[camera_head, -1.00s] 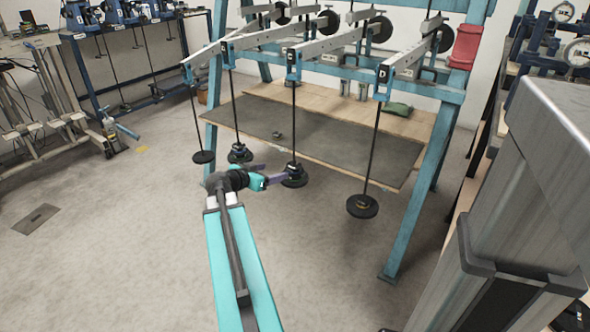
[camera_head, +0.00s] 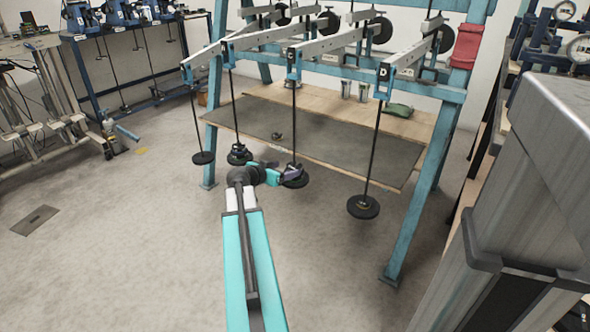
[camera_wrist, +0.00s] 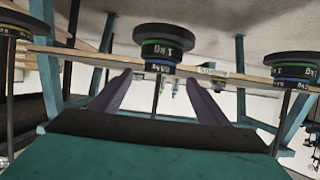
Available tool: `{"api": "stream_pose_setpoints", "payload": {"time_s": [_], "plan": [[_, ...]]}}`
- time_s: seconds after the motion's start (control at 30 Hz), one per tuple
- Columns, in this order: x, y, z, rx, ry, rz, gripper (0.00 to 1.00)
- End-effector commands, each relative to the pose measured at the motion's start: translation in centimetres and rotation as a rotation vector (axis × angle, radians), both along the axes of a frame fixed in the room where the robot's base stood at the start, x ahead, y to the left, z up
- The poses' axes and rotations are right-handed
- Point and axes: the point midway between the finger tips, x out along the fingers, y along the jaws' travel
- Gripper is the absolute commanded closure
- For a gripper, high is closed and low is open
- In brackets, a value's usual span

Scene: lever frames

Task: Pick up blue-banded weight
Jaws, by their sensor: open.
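A blue-banded weight (camera_wrist: 157,66) tops a stack on the hanging rod C, above a green-banded weight (camera_wrist: 160,48) marked 1 KG and a black plate; the wrist view is upside down. My gripper (camera_wrist: 158,78) is open and empty, its purple fingers on either side of the rod's line. I cannot tell whether they touch the stack. In the head view my gripper (camera_head: 281,170) is at stack C (camera_head: 296,180), partly covering it. A second stack with green and blue bands (camera_wrist: 293,76) hangs to the right in the wrist view, on rod B (camera_head: 239,154).
Black plate D (camera_head: 363,207), with a yellowish marking, hangs to the right, and plate A (camera_head: 204,158) hangs at far left. A blue frame post (camera_head: 412,190) stands right. A board (camera_head: 310,135) lies behind the rods. The floor in front is clear.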

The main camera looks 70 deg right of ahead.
Motion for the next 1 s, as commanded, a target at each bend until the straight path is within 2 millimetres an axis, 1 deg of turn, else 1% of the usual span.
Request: {"api": "stream_pose_setpoints", "payload": {"time_s": [0.4,0.57,0.8,1.0], "plan": [[-0.1,-0.3,-0.2,0.0,0.0,-0.001,0.31],[-0.5,-1.5,-0.9,0.0,-0.001,-0.002,0.31],[-1.3,-3.9,-1.9,0.001,-0.001,0.0,0.31],[-1.5,-4.6,-2.1,0.001,-0.001,0.002,0.31]]}}
